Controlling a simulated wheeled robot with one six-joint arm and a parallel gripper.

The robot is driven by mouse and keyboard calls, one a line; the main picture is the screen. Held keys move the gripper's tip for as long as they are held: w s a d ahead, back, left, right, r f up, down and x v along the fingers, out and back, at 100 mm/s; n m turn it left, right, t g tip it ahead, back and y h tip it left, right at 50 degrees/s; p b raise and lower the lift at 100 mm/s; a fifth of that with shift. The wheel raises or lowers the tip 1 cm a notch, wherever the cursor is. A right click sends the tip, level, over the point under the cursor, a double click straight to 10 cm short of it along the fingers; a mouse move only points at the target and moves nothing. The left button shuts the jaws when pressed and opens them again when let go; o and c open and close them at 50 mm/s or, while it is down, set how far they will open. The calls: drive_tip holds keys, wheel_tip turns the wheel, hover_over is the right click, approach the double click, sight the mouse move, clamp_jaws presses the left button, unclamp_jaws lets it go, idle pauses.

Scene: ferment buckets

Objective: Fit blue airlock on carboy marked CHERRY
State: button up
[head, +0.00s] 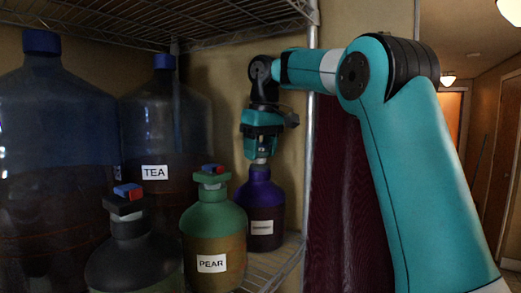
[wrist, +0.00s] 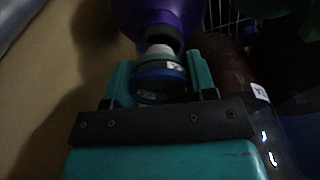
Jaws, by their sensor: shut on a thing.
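My gripper (head: 261,152) points down just above a purple carboy (head: 261,193) at the back right of the shelf. The carboy's white label is too small to read surely. In the wrist view, my gripper (wrist: 160,82) is shut on the blue airlock (wrist: 158,75), with a teal finger on each side. The airlock's pale end lines up with the dark neck of the purple carboy (wrist: 158,13). It is at the neck or very close to it; I cannot tell whether it is seated. In the head view, the airlock is mostly hidden by my fingers.
A green carboy marked PEAR (head: 212,235) stands close at front left, with a red-topped fitting. A dark carboy (head: 133,262) with a red and blue top, and large blue-capped bottles, one marked TEA (head: 155,196), stand farther left. A wire shelf (head: 200,22) hangs above; a post (head: 309,150) stands right.

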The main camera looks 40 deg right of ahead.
drive_tip(key=shift+f+b, duration=0.85)
drive_tip(key=shift+f, duration=0.1)
idle(1.7)
drive_tip(key=o, duration=1.4)
drive_tip(key=shift+c, duration=0.2)
drive_tip(key=shift+r, duration=0.15)
drive_tip(key=shift+r+p, duration=3.5)
drive_tip(key=shift+p, duration=0.1)
drive_tip(key=shift+f, duration=0.1)
